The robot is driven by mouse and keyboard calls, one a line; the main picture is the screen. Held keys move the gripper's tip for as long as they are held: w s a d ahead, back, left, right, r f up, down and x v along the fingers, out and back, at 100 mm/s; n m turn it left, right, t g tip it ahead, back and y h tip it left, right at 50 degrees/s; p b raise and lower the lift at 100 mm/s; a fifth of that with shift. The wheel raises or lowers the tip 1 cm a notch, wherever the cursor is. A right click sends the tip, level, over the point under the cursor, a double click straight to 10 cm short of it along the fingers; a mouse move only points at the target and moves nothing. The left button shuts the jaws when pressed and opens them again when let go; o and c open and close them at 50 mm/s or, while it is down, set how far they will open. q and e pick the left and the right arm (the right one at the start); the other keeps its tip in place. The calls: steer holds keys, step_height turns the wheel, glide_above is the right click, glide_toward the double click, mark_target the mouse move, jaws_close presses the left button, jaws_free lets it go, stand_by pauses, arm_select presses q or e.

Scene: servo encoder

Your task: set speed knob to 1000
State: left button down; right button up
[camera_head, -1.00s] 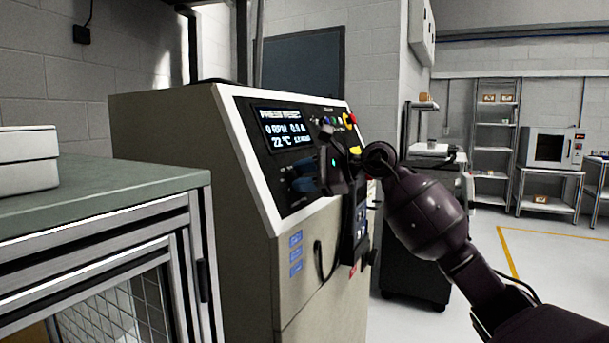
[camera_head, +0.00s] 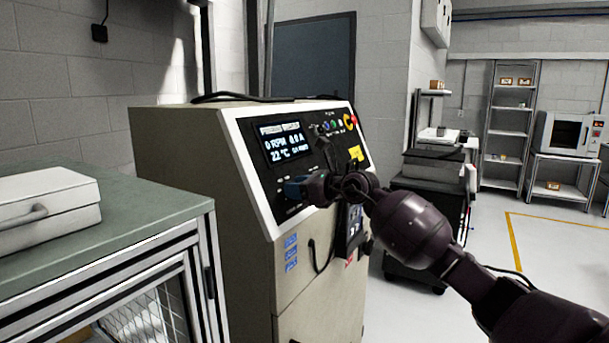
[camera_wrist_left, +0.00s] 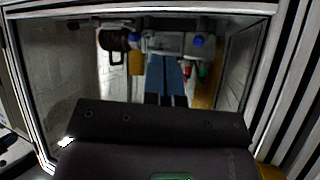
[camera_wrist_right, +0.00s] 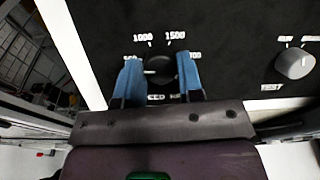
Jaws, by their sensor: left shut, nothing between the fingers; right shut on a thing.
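The black speed knob (camera_wrist_right: 160,68) is on the dark panel in the right wrist view, with printed marks around it, including 1000 at upper left and 1500 at upper right. A pale pointer mark on it points left, on the 500 side. My right gripper (camera_wrist_right: 161,80) is shut on the knob, one blue finger on each side. In the head view my right gripper (camera_head: 296,188) reaches the lower panel and hides the knob. The display (camera_head: 285,142) reads 0 RPM. My left gripper (camera_wrist_left: 166,85) is shut and empty in the left wrist view.
A grey selector knob (camera_wrist_right: 295,64) is right of the speed knob. A red emergency button (camera_head: 353,119) is at the panel's upper right. A green-topped bench (camera_head: 130,218) with a white case (camera_head: 45,205) stands left. The left gripper faces a framed enclosure (camera_wrist_left: 60,100).

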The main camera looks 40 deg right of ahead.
steer(key=shift+s+r+m+p, duration=0.1)
steer(key=shift+r+m+p, duration=0.4)
steer(key=shift+m+p, duration=0.45)
steer(key=m+h+p, duration=0.1)
steer(key=m+p, duration=0.1)
steer(key=p, duration=0.2)
steer(key=m+h+p, duration=0.1)
steer(key=m+p, duration=0.2)
steer(key=p, duration=0.1)
steer(key=shift+a+f+p, duration=0.15)
steer(key=shift+f+p, duration=0.2)
steer(key=shift+p, duration=0.05)
steer(key=shift+m+p, duration=0.35)
steer(key=shift+p, duration=0.05)
steer(key=shift+f+m+h+p, duration=0.1)
steer(key=shift+m+h+p, duration=0.2)
steer(key=shift+m, duration=0.1)
steer(key=shift+m+h+p, duration=0.3)
steer(key=shift+m+p, duration=0.15)
steer(key=shift+m, duration=1.35)
arm_select(q)
step_height(320, 180, up, 12)
steer(key=s, duration=0.1)
steer(key=shift+a, duration=0.4)
arm_select(e)
steer(key=shift+m+g+h, duration=0.3)
steer(key=shift+m, duration=0.3)
steer(key=o, duration=0.9)
